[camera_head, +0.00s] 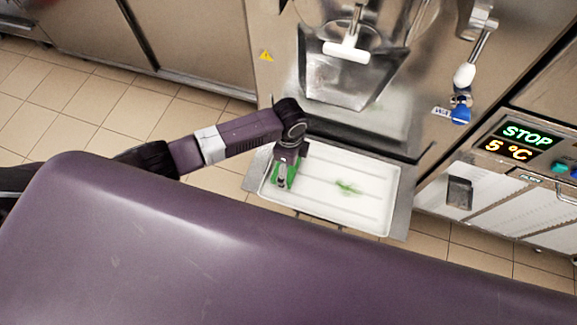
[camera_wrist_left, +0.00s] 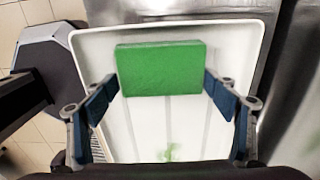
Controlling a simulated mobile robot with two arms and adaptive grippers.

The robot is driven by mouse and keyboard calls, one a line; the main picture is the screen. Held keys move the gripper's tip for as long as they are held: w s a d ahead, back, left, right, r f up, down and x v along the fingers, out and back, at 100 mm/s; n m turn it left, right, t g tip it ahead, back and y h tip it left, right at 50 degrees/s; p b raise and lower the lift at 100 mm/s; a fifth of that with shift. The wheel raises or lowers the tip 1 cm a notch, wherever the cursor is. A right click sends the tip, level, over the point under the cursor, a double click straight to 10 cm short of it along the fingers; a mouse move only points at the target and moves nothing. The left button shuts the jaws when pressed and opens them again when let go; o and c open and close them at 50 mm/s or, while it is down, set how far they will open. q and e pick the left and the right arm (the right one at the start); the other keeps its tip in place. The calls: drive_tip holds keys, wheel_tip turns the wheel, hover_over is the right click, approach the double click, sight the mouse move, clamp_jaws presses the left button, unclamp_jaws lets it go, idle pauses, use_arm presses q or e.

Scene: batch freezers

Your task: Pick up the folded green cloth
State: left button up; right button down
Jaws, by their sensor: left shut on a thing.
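The folded green cloth (camera_wrist_left: 160,68) is a bright green rectangular block in the left wrist view, between the blue-padded fingers of my left gripper (camera_wrist_left: 162,88). The gripper is shut on it, with one finger at each short end. In the head view the left gripper (camera_head: 284,180) points down over the left part of a white tray (camera_head: 375,207), and the cloth (camera_head: 276,172) shows in green around its fingers, partly hidden. I cannot tell whether the cloth touches the tray. My right gripper is not in view.
A green smear (camera_head: 348,188) marks the middle of the tray. The steel freezer front (camera_head: 275,90) stands behind it, with a spout with a white handle (camera_head: 346,51) above. A blue knob (camera_head: 460,115) and a lit display (camera_head: 527,135) are at right. Tiled floor (camera_head: 125,110) shows at left.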

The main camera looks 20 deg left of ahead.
use_arm(q)
wheel_tip(320, 180, up, 6)
drive_tip(key=shift+r, duration=0.2)
drive_tip(key=shift+s+r, duration=0.2)
drive_tip(key=shift+s, duration=0.5)
drive_tip(key=s, duration=1.8)
drive_tip(key=shift+s+a, duration=0.3)
